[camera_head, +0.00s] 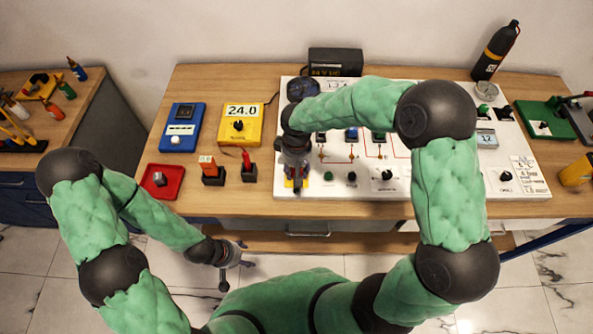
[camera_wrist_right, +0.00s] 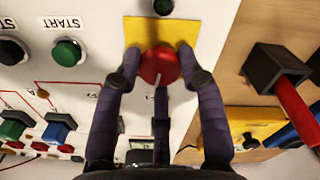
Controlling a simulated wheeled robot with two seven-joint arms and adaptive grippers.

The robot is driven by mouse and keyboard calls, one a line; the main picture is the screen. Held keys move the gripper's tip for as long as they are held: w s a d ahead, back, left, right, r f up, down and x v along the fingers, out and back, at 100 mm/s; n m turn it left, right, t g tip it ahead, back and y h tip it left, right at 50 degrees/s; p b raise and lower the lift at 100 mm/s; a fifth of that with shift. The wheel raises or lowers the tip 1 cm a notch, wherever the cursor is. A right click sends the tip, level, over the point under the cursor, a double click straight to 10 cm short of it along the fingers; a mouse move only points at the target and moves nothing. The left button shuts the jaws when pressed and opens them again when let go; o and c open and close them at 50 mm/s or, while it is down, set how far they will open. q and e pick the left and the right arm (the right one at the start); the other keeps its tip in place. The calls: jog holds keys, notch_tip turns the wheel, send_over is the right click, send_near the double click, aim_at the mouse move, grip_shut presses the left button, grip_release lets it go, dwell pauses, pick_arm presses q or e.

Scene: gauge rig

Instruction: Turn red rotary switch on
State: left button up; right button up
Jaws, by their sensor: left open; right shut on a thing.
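The red rotary switch (camera_wrist_right: 160,66) is a round red knob on a yellow plate (camera_wrist_right: 188,28) in the right wrist view. A pale mark shows on its lower edge. My right gripper (camera_wrist_right: 160,72) is shut on the knob, with its dark fingers around it. In the head view my right gripper (camera_head: 295,178) reaches down over the left end of the white panel (camera_head: 345,186) and hides the knob. The yellow plate shows only in part there. My left gripper (camera_head: 238,262) is open and empty, in front of the table edge.
A green START button (camera_wrist_right: 68,52) sits beside the switch. Left of the panel are red-handled parts (camera_head: 210,170), a red tray (camera_head: 163,182), a yellow meter (camera_head: 241,123) and a blue box (camera_head: 182,127). A black bottle (camera_head: 496,50) stands at the back right.

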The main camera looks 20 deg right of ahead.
jog(key=m+b, duration=0.1)
jog(key=m, duration=0.2)
jog(key=shift+f+m, duration=0.1)
jog(key=shift+m, duration=0.3)
jog(key=shift+m+b, duration=0.7)
jog(key=shift+m, duration=1)
jog(key=o, duration=1.1)
jog(key=shift+o, duration=0.2)
jog(key=shift+r, duration=0.2)
notch_tip(320, 180, up, 12)
jog(key=shift+f, duration=0.15)
